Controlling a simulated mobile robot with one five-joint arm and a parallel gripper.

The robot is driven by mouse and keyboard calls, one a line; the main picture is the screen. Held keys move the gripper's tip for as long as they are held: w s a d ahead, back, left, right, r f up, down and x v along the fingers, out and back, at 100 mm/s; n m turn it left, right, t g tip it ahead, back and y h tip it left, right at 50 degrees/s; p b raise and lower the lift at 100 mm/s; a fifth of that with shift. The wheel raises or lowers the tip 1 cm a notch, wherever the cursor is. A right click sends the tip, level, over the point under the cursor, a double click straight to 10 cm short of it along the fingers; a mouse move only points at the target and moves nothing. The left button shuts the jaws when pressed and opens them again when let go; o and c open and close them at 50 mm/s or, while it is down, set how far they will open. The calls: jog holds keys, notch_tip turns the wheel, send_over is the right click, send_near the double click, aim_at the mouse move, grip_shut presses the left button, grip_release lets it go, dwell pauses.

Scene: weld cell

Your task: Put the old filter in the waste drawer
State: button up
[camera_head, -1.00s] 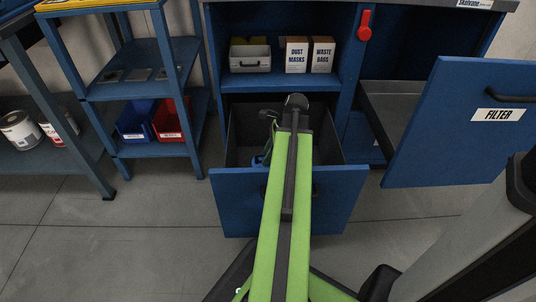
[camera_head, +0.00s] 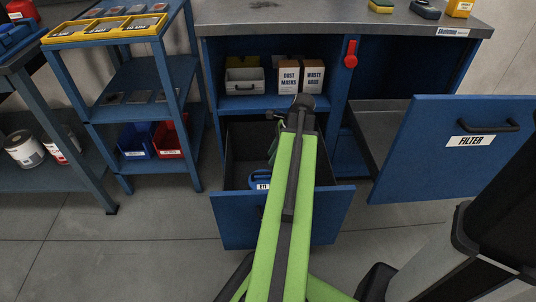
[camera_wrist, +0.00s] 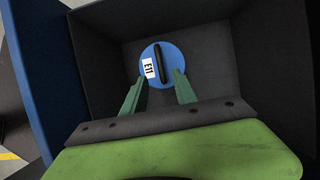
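The old filter is a blue round disc (camera_wrist: 150,52) with a dark bar across it and a white label reading E11. It lies inside the open waste drawer, whose blue front (camera_head: 232,222) and dark inner walls (camera_wrist: 195,27) show. The filter (camera_head: 260,179) also shows in the head view, partly behind my arm. My gripper (camera_wrist: 158,77) is open, its two green fingers pointing down into the drawer. The fingertips are apart, at the filter's near edge in the wrist view, with nothing seen clamped between them. In the head view my arm hides most of the gripper.
A second drawer labelled FILTER (camera_head: 450,165) stands open at right. A shelf above holds a grey box (camera_head: 247,82) and cartons (camera_head: 288,78). A blue rack (camera_head: 125,100) with bins stands at left. Grey floor is clear in front.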

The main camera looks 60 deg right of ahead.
jog(key=shift+s+d+r, duration=0.15)
jog(key=shift+s+r, duration=0.1)
jog(key=shift+r, duration=0.3)
jog(key=w+a+f+n+g, duration=0.1)
jog(key=w+a+n+g, duration=0.2)
jog(key=w+a+n, duration=1.35)
jog(key=w+a+n+h, duration=0.1)
jog(key=a+n, duration=0.3)
jog(key=a, duration=0.6)
jog(key=w+a+n+h, duration=0.1)
jog(key=w+a+n, duration=0.2)
jog(key=a, duration=0.8)
jog(key=w+a+n, duration=0.3)
jog(key=a+n, duration=0.2)
jog(key=a, duration=0.6)
jog(key=shift+f+g+h, duration=0.4)
